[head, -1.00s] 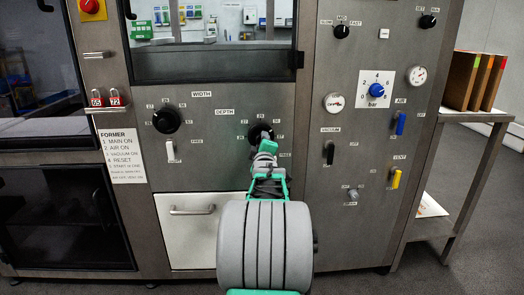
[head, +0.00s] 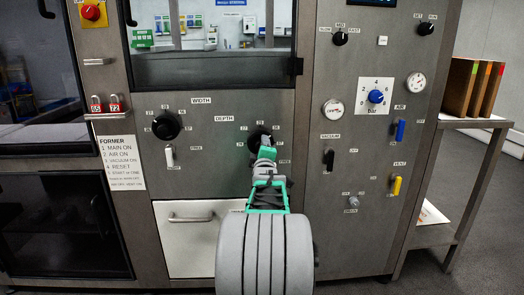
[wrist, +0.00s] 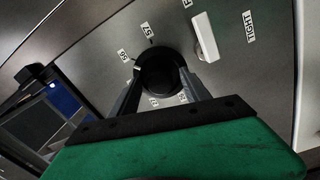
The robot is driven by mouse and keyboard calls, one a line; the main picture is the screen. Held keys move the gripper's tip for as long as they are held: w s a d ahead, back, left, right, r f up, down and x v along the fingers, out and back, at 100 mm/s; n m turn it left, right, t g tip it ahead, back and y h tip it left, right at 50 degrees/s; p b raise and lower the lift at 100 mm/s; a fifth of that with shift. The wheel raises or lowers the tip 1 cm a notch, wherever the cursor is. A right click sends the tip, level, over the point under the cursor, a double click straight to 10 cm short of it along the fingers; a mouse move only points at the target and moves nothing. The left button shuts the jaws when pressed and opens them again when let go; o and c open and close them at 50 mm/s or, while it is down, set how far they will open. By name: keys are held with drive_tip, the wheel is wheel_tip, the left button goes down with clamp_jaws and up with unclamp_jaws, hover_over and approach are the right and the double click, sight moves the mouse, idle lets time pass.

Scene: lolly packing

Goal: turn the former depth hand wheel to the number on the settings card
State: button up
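The depth hand wheel (head: 255,141) is a round black knob under the DEPTH label on the grey former panel. My arm's end hides much of it in the head view. In the wrist view the wheel (wrist: 160,65) sits between the two dark fingertips of my gripper (wrist: 160,85), with number labels around it. The fingers are apart, one on each side of the wheel; whether they press on it cannot be seen. The wheel's setting is not readable. I cannot make out a settings card with a depth number; the white FORMER card (head: 121,161) lists start-up steps.
The black width wheel (head: 165,125) is left of the depth wheel. A white lever (wrist: 204,36) stands close beside the depth wheel in the wrist view. A white drawer (head: 190,240) lies below. Air, vacuum and vent switches sit to the right.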

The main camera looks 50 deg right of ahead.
drive_tip(key=p+v, duration=0.1)
drive_tip(key=v, duration=0.7)
